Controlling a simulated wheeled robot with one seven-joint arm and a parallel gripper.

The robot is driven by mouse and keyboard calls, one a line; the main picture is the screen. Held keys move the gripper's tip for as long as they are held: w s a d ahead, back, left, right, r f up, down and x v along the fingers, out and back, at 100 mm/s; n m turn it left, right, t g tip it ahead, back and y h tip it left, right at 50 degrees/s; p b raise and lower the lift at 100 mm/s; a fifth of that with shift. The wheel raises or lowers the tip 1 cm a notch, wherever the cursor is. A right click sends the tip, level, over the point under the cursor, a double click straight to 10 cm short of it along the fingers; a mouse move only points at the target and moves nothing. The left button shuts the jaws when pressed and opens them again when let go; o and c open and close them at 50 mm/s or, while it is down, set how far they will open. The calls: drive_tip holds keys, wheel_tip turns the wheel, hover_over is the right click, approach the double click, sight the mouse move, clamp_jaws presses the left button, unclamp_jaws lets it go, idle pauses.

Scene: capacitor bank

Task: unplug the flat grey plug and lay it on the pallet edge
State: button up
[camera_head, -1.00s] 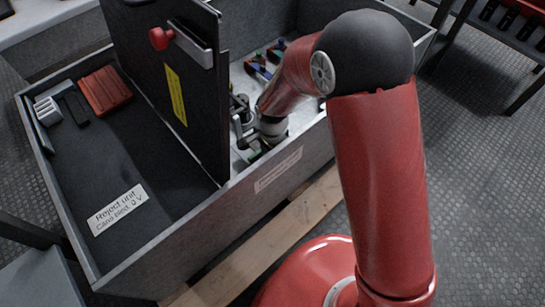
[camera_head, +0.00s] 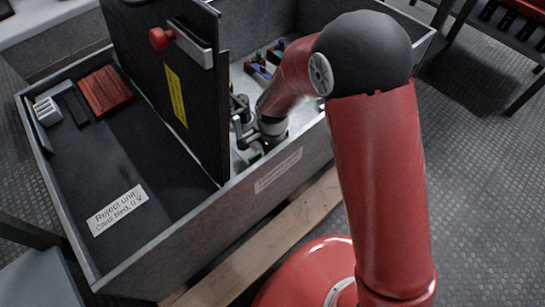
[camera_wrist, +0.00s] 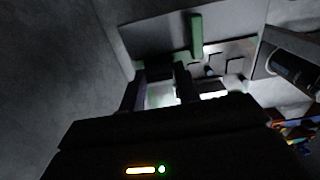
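In the wrist view my gripper (camera_wrist: 160,86) has its two dark fingers standing apart, with a pale, lit patch between them. They point at a dim greenish board (camera_wrist: 215,62) with an upright green part on it. A dark block lies near the fingertips; I cannot tell whether it is the flat grey plug or whether a finger touches it. In the head view my gripper (camera_head: 246,130) is low inside the grey case, close to the black partition and partly hidden. The wooden pallet edge (camera_head: 285,222) runs along the case's near side and is bare where visible.
The black upright partition (camera_head: 150,70) with a red knob (camera_head: 161,38) stands left of my gripper. The grey case wall (camera_head: 275,172) lies between gripper and pallet.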

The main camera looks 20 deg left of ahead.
clamp_jaws()
drive_tip(key=shift+r, duration=0.1)
drive_tip(key=shift+r+p, duration=2.15)
drive_tip(key=shift+r, duration=0.8)
